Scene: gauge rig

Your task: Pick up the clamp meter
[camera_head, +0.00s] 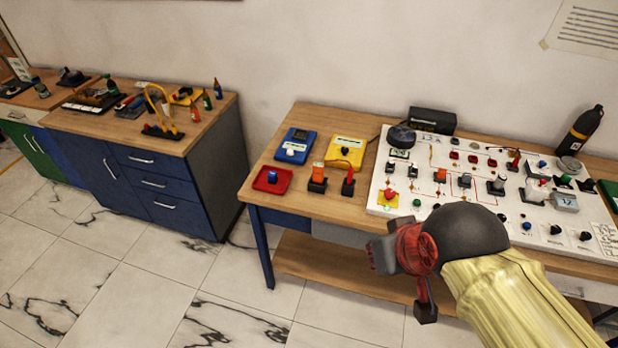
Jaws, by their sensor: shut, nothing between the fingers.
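I cannot tell for certain which item is the clamp meter. A small orange device on a black base (317,178) stands near the front of the wooden table and may be it. A slim red item on a black base (348,182) stands just right of it. My gripper (426,312), red with a dark tip, hangs low in front of the table's front edge, right of and nearer than these items. It is shut, holds nothing visible and is clear of them. My arm hides part of the table's front edge.
A white panel (378,202) with knobs and switches fills the table's right side. A red tray (271,179), a blue device (296,146) and a yellow device (345,152) stand left. A black bottle (580,130) stands behind. A blue cabinet (150,182) bears tools; tiled floor lies clear.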

